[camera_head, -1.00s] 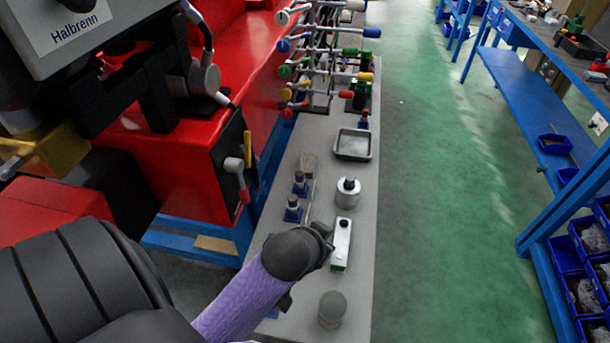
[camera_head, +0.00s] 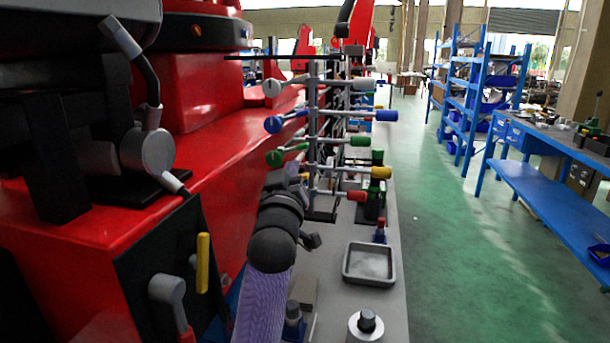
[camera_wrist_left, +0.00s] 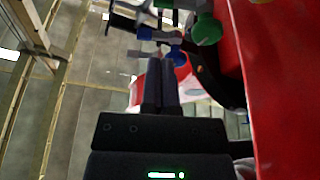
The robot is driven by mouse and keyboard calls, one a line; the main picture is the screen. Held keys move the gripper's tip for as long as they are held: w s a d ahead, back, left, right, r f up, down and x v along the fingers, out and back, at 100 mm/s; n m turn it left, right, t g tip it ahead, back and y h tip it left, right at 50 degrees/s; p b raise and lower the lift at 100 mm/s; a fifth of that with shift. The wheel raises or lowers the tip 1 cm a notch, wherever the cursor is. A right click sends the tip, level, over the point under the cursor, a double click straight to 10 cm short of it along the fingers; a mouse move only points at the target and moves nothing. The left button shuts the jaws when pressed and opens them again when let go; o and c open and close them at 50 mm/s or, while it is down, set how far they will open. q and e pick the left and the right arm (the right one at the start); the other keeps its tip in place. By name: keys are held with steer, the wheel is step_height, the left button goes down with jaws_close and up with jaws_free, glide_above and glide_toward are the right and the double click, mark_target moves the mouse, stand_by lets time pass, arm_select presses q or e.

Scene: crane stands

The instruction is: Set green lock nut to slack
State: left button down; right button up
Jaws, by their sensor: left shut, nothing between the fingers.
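The rack (camera_head: 314,130) carries levers in rows. In the head view a round green knob (camera_head: 274,158) is on its left side and a green-tipped handle (camera_head: 360,142) on its right; I cannot tell which is the lock nut or how it is set. My left gripper (camera_head: 291,174) is just below the left green knob, partly hidden by my wrist. In the left wrist view the gripper (camera_wrist_left: 163,66) has its fingers together and empty. The green knob (camera_wrist_left: 207,30) is up and right of the fingertips; a blue knob (camera_wrist_left: 177,56) shows close by them.
A red machine body (camera_head: 200,210) stands close on the left. A grey tray (camera_head: 370,263) and a silver cylinder (camera_head: 366,327) are on the bench.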

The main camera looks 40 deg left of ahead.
mark_target(296, 148)
arm_select(q)
steer(key=shift+f, duration=0.3)
arm_select(e)
steer(key=shift+s+d+f, duration=0.3)
steer(key=shift+s+d, duration=0.05)
steer(key=shift+s, duration=0.1)
arm_select(q)
steer(key=w+a+r+m+b, duration=0.1)
steer(key=w+a+r, duration=0.1)
steer(key=w+a, duration=0.3)
steer(key=w, duration=0.3)
steer(key=shift+a+r, duration=0.2)
steer(key=shift+r, duration=0.2)
arm_select(e)
steer(key=shift+s+f, duration=0.1)
steer(key=shift+f, duration=0.65)
